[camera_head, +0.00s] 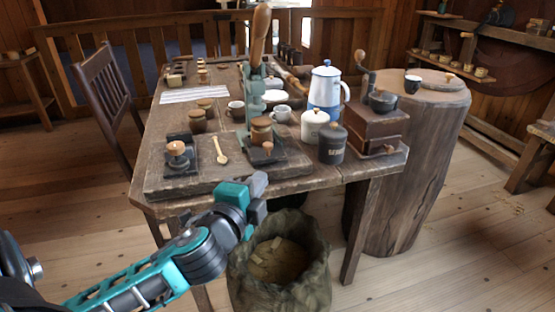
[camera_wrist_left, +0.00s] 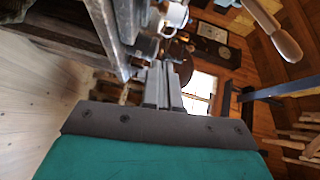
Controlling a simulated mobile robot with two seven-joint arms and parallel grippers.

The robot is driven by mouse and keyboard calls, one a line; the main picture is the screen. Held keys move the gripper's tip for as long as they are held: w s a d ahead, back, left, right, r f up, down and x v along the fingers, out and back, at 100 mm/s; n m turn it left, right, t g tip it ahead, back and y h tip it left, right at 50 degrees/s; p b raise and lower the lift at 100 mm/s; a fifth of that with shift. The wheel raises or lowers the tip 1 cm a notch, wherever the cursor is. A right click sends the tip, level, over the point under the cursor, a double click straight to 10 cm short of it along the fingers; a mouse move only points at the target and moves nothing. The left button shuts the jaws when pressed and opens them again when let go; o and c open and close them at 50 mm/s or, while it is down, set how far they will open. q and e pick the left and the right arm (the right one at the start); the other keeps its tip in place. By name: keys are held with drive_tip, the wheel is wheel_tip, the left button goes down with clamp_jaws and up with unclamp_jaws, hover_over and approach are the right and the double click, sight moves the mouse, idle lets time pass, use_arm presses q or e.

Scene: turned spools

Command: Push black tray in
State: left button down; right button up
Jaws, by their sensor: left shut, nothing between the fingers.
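A black tray (camera_head: 284,167) lies near the front of the wooden table, at the foot of a green press (camera_head: 254,88). A wooden jar (camera_head: 261,130) and a small wooden knob (camera_head: 267,148) stand at it; I cannot tell how far the tray sits under the press. My left gripper (camera_head: 258,184) is at the table's front edge, just in front of and below the tray in the picture, and looks apart from it. In the left wrist view its fingers (camera_wrist_left: 163,90) are together with nothing between them. My right gripper is in neither view.
The table (camera_head: 220,181) holds a wooden spoon (camera_head: 219,150), a dark stand with a wooden spool (camera_head: 178,155), a dark canister (camera_head: 332,145), a blue-and-white pot (camera_head: 326,88) and a grinder (camera_head: 377,128). A sack (camera_head: 314,260) stands on the floor below the gripper.

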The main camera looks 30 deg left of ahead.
sight(267, 136)
use_arm(q)
drive_tip(key=x, duration=0.4)
drive_tip(key=a+b+x, duration=0.1)
drive_tip(key=x, duration=0.3)
drive_tip(key=a+b+x, duration=0.1)
drive_tip(key=x, duration=0.3)
drive_tip(key=shift+s+a+f, duration=0.2)
drive_tip(key=shift+w+a, duration=0.25)
drive_tip(key=shift+a, duration=0.1)
drive_tip(key=shift+w+a+r, duration=0.1)
drive_tip(key=shift+w+a, duration=0.1)
drive_tip(key=shift+a, duration=0.05)
drive_tip(key=w+a+p, duration=0.1)
drive_tip(key=w+a, duration=0.1)
drive_tip(key=a, duration=0.1)
drive_tip(key=shift+w+a+p, duration=0.1)
drive_tip(key=shift+w+p, duration=0.25)
drive_tip(key=shift+a+r, duration=0.15)
drive_tip(key=shift+a, duration=0.05)
